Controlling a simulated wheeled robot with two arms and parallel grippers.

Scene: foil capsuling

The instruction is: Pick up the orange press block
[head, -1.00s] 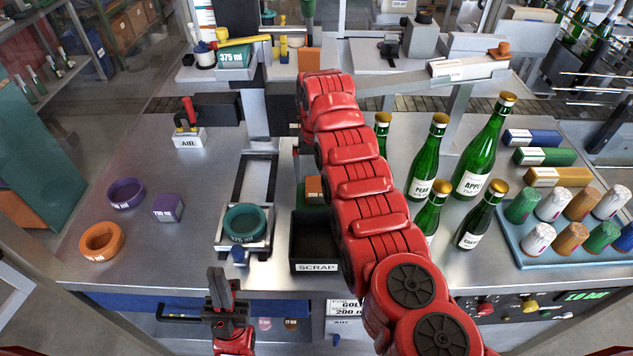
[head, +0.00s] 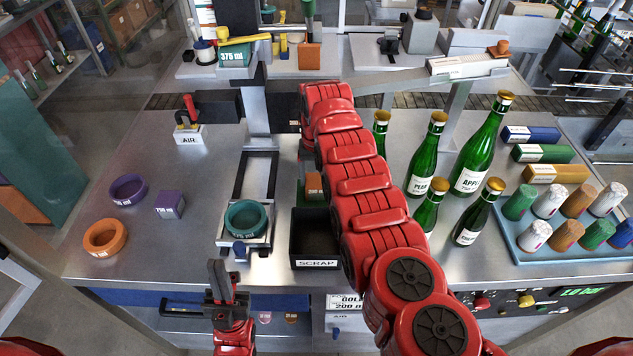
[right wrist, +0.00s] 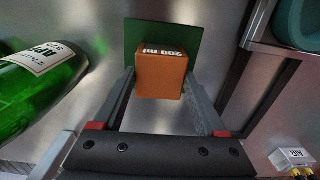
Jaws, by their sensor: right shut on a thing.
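The orange press block (right wrist: 162,76), marked 200 ml, sits between the two fingers of my right gripper (right wrist: 160,84) in the right wrist view. The fingers are shut on its sides. A green pad (right wrist: 190,38) shows behind the block. In the head view a small part of the orange block (head: 314,187) shows left of my right arm, behind the scrap bin. My right arm hides most of that gripper there. My left gripper (head: 222,284) is in front of the table's near edge, holding nothing visible. Its finger gap is unclear.
A black scrap bin (head: 315,264) stands just in front of the block. A press slide with a teal ring (head: 246,218) is to its left. Green bottles (head: 474,165) stand close right of my right arm. A purple block (head: 170,205) and purple and orange rings lie left.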

